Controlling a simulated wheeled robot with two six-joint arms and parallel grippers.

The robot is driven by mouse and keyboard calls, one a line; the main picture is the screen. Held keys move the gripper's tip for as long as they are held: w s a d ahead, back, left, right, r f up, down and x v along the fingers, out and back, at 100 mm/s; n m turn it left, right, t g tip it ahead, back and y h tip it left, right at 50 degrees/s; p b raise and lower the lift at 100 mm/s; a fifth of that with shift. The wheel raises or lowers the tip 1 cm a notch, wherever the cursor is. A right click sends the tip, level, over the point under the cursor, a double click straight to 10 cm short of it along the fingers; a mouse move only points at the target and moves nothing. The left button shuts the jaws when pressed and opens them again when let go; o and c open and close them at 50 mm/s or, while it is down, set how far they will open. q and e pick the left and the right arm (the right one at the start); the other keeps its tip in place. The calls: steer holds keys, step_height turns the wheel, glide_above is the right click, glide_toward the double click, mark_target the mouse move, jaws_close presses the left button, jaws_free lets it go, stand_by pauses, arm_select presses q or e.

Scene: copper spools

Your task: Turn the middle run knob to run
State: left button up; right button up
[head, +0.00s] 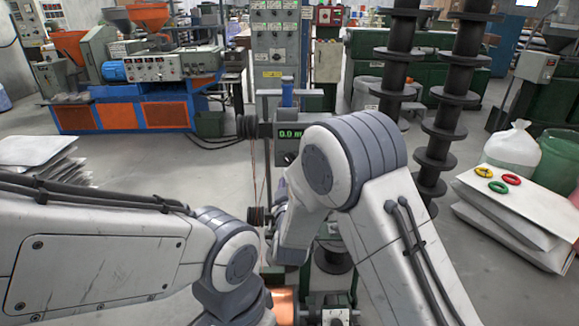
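A grey measuring unit (287,142) with a lit green display reading 0.0 m stands in the middle, partly behind my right arm. A small dark round part shows below the display; I cannot tell whether it is a knob. The middle run knob cannot be made out; my arms cover much of the machine around the unit. My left arm comes in low from the left and bends down near the bottom centre. My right arm arches up and folds down in front of the unit. No fingertips of either gripper can be made out.
A tall grey control cabinet (274,48) with rows of small controls stands behind. Black columns with discs (447,123) rise at right. An orange and blue machine (140,90) stands back left. White sacks (515,215) with coloured rings lie right, white stacks (35,165) left.

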mark_target(290, 163)
steer(key=w, duration=0.8)
steer(key=shift+w+p, duration=0.1)
steer(key=shift+p, duration=0.3)
jaws_close()
